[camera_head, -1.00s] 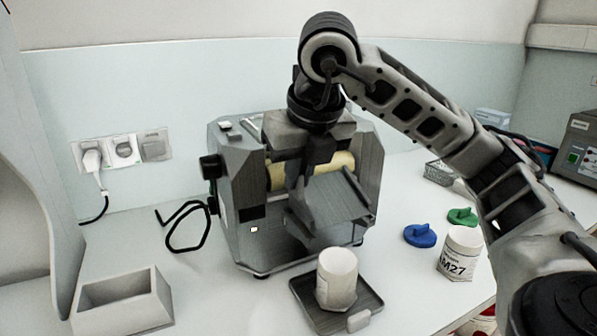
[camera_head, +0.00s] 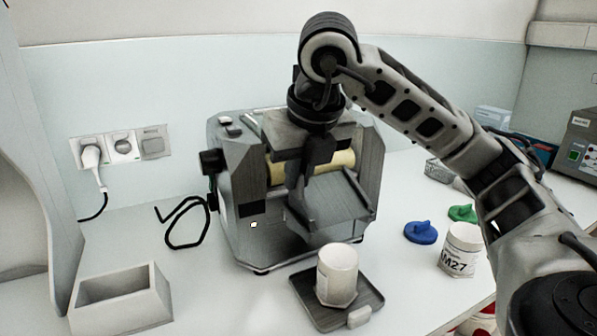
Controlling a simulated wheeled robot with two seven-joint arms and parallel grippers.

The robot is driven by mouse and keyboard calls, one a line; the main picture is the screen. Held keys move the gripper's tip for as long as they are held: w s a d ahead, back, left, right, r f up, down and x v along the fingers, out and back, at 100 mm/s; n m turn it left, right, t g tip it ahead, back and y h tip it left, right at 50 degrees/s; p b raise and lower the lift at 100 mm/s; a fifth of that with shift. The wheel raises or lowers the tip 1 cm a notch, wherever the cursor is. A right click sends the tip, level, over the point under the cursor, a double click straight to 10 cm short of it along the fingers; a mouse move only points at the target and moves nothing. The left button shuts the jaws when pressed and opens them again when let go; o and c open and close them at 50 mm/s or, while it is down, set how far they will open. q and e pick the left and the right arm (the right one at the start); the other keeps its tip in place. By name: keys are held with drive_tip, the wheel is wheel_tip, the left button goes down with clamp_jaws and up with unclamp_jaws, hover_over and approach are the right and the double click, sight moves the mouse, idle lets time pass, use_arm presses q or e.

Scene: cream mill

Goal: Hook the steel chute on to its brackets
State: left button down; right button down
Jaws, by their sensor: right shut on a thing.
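The steel chute (camera_head: 345,197) is a grey sloping tray at the front of the mill (camera_head: 237,195), below its cream roller (camera_head: 342,160). My right gripper (camera_head: 304,172) comes down from above and is shut on the chute near its left edge. The gripper hides part of the chute and the roller. The brackets are not clearly visible behind the chute and gripper, so I cannot tell whether the chute is seated on them. My left gripper is not in view.
A white jar (camera_head: 337,272) stands on a dark tray (camera_head: 366,296) below the chute. A labelled jar (camera_head: 461,250), a blue lid (camera_head: 420,232) and a green lid (camera_head: 463,213) lie to the right. An empty grey box (camera_head: 122,313) is front left. A black cable (camera_head: 185,222) lies left of the mill.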

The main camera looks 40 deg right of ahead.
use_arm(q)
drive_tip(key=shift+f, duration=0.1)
use_arm(e)
drive_tip(key=shift+f, duration=0.2)
idle(0.4)
drive_tip(key=c, duration=1.5)
unclamp_jaws()
drive_tip(key=shift+o, duration=0.2)
